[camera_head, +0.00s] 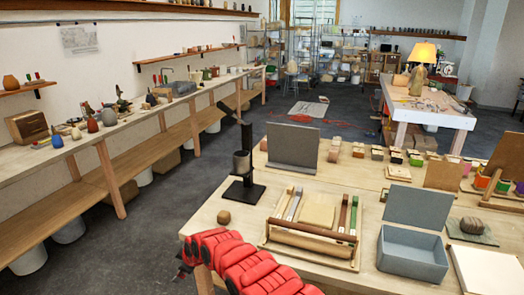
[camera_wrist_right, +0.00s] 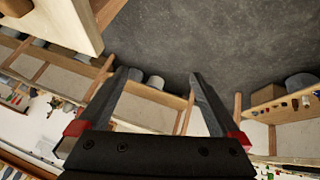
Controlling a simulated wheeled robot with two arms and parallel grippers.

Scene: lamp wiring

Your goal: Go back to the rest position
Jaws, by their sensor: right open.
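My right gripper (camera_wrist_right: 163,74) shows in the right wrist view. Its two dark fingers are spread wide apart, with nothing between them. Grey floor and a low wooden shelf lie beyond the fingers, and a wooden table edge (camera_wrist_right: 78,22) is at the upper left. My left gripper is in neither view. A lit lamp (camera_head: 424,54) stands on the far table (camera_head: 440,118).
The near worktable holds a dark stand with a cup (camera_head: 242,165), a wooden tray (camera_head: 309,249), an open grey-blue box (camera_head: 413,252), a grey panel (camera_head: 293,147) and several small blocks. A long bench (camera_head: 130,129) runs along the left wall. Open floor (camera_head: 160,225) lies between bench and worktable.

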